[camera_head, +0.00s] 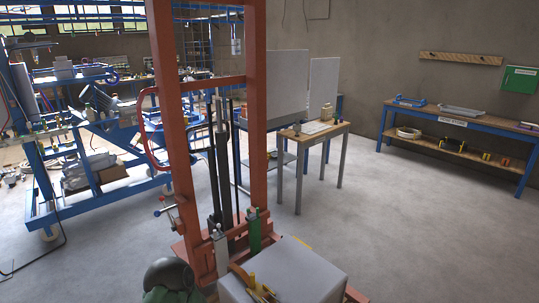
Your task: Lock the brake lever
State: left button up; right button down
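A tall red steel frame (163,90), like a lifting stand, fills the left middle of the head view. On its left post sits a small lever (170,207) with a red knob and a blue knob. A grey upright part (220,252) and a green one (254,232) stand low at the frame's base. I cannot tell for sure which of these is the brake lever, or whether it is locked. Neither of my grippers is in view.
A grey box (300,272) with small yellow items is at the bottom, beside a dark round object (168,274). A small wooden table (312,131) stands behind the frame. A blue workbench (465,123) lines the right wall. The floor at right is clear.

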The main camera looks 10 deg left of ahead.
aim_at(162, 199)
jog(key=i+j, duration=0.15)
jog(key=j, duration=0.55)
jog(key=i+j, duration=0.15)
jog(key=j, duration=0.55)
jog(key=i+j, duration=0.2)
jog(key=j, duration=0.45)
jog(key=i+j, duration=0.15)
jog(key=j, duration=0.55)
jog(key=i+j, duration=0.15)
jog(key=j, duration=0.55)
jog(key=i+j, duration=0.15)
jog(key=j, duration=0.55)
jog(key=i+j, duration=0.15)
jog(key=j, duration=0.55)
jog(key=i+j, duration=0.2)
jog(key=j, duration=0.45)
